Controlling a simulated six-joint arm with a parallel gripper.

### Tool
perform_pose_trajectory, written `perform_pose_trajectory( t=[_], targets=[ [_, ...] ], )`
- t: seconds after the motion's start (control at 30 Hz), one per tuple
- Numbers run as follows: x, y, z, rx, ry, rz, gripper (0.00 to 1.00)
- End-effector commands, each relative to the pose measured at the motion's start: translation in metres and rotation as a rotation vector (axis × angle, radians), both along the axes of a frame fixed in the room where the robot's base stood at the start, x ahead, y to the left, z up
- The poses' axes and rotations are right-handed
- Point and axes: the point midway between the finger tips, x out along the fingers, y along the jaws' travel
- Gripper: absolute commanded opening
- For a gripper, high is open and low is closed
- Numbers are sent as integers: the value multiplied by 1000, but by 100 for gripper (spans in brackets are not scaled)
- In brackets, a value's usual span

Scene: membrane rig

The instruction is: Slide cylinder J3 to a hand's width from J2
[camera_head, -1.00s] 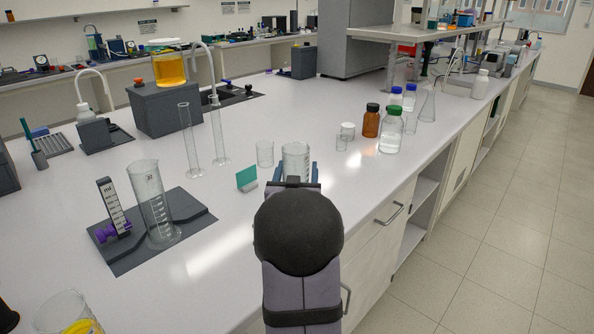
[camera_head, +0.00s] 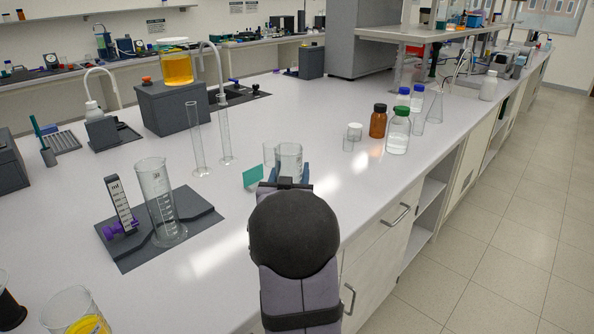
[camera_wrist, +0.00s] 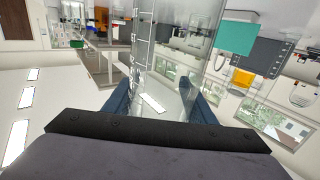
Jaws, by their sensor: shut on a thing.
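A clear glass cylinder with white graduation marks (camera_head: 290,156) stands upright on the white bench. My gripper (camera_head: 290,174) is shut on it, with one blue finger on each side. In the wrist view, the glass (camera_wrist: 172,45) rises between the two fingers (camera_wrist: 160,98). No J2 or J3 label is readable. My gripper hides the base of the held glass.
A teal card (camera_head: 252,177) stands left of the glasses. Two tall thin cylinders (camera_head: 197,140) (camera_head: 224,135) stand further left. A large graduated cylinder (camera_head: 160,200) is on a dark mat (camera_head: 135,262). Bottles (camera_head: 398,132) and a small jar (camera_head: 354,131) stand at the right. The front bench edge is close.

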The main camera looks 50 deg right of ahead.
Motion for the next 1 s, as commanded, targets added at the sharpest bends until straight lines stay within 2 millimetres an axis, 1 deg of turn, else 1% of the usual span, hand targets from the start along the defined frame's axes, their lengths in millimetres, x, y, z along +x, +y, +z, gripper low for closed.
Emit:
perform_pose_trajectory(
  t=[0.43, 1.0],
  targets=[
    [14, 19, 0, 1, -1, 1, 20],
    [16, 21, 0, 0, 0, 0, 20]
  ],
)
